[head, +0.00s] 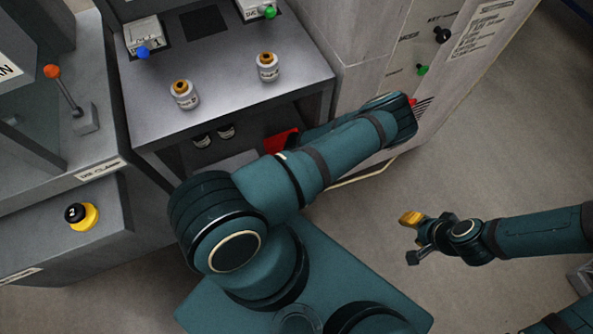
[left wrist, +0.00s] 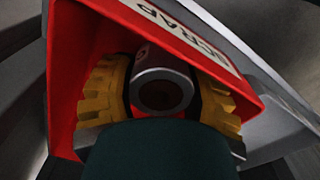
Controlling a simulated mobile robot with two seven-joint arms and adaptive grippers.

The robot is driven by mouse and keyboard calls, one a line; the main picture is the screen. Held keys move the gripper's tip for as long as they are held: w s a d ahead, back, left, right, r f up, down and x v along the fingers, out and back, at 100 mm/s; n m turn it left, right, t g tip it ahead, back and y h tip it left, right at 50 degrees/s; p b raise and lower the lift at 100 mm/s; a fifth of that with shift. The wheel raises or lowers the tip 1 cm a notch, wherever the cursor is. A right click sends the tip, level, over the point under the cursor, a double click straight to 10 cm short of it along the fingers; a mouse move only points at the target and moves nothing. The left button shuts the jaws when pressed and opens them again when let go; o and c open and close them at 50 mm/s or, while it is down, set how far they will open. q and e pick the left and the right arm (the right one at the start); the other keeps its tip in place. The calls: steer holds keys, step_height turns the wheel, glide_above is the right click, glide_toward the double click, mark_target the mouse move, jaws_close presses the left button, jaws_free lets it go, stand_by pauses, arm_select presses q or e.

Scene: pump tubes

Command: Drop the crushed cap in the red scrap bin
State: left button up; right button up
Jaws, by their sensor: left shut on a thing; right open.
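The red scrap bin (left wrist: 62,75) surrounds the view in the left wrist view, with a white SCRAP label on its rim. In the head view only a small red part of it (head: 283,141) shows behind my left arm. My left gripper (left wrist: 160,97) is shut with its yellow fingers on either side of the crushed cap (left wrist: 163,74), a grey round piece with a dark hollow. Cap and fingers appear within the bin's mouth; their depth is unclear. The left gripper is hidden in the head view. My right gripper (head: 412,238) is open and empty over the floor.
Two white containers with orange tops (head: 184,94) (head: 268,67) stand on the grey bench (head: 225,110). Dark-mouthed pieces (head: 226,131) sit on the shelf below. A lever (head: 64,88) and a yellow-black button (head: 81,215) are at left.

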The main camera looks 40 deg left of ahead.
arm_select(q)
steer(key=shift+f, duration=0.35)
steer(key=shift+f, duration=0.15)
steer(key=o, duration=1)
